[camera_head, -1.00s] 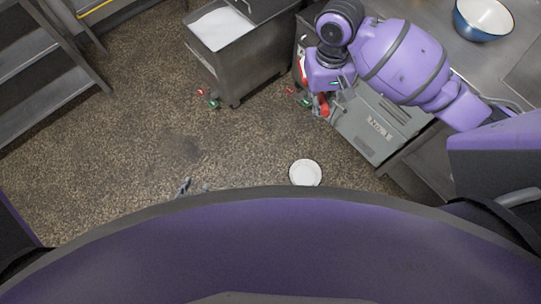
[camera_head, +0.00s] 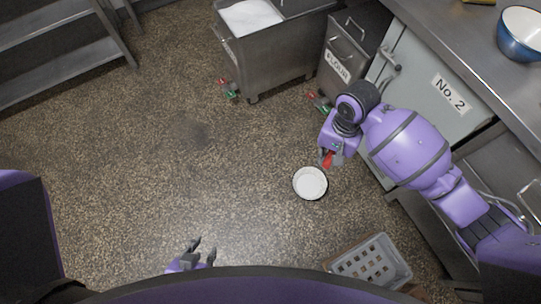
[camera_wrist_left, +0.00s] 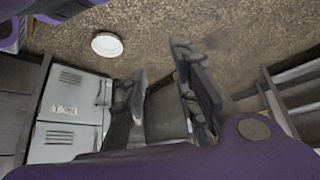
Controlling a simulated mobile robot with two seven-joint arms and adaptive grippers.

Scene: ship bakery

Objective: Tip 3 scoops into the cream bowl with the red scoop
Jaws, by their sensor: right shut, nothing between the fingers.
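My right gripper (camera_head: 329,157) is shut, low beside the No. 2 cabinet. A small red piece (camera_head: 327,159) shows at its end; I cannot tell whether this is the red scoop. Another bowl (camera_head: 520,34), blue outside and white inside, stands on the counter. I cannot tell which is the cream bowl. My left gripper (camera_head: 203,250) is open and empty, its fingers apart in the left wrist view (camera_wrist_left: 160,88).
A steel bin (camera_head: 262,60) with white powder stands at the back beside a flour bin (camera_head: 338,66). The No. 2 cabinet (camera_head: 432,75) is under the counter (camera_head: 440,20). A grey crate (camera_head: 385,270) is at lower right, shelving (camera_head: 60,55) at left. The middle floor is clear.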

